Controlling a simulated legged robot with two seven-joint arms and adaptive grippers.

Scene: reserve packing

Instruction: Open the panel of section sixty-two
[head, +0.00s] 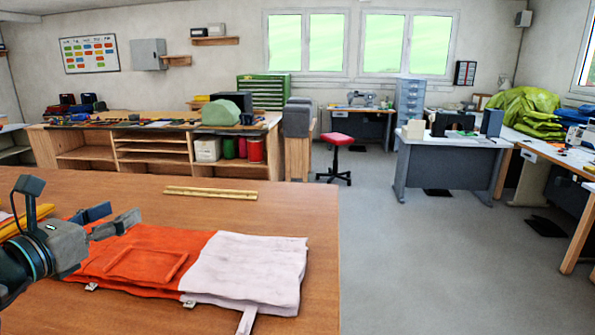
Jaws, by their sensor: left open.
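An orange and pale pink-white fabric piece lies flat on the wooden table (130,185). Its orange part (205,258) is at left, with a raised rectangular outline on it. Its pale panel (258,268) is at right and looks layered, lying flat over the orange edge. A pale strap (247,321) hangs toward the near edge, and small metal tabs (188,303) show along the front. I see no section number. My left gripper (126,211) is open and empty, over the far left corner of the orange part; I cannot tell if it touches. My right gripper is out of view.
A yellow ruler (210,193) lies behind the fabric. A yellow item (28,221) sits at the far left, partly hidden by my arm. The table's right side is bare up to its edge. A red stool (337,140) and benches stand beyond.

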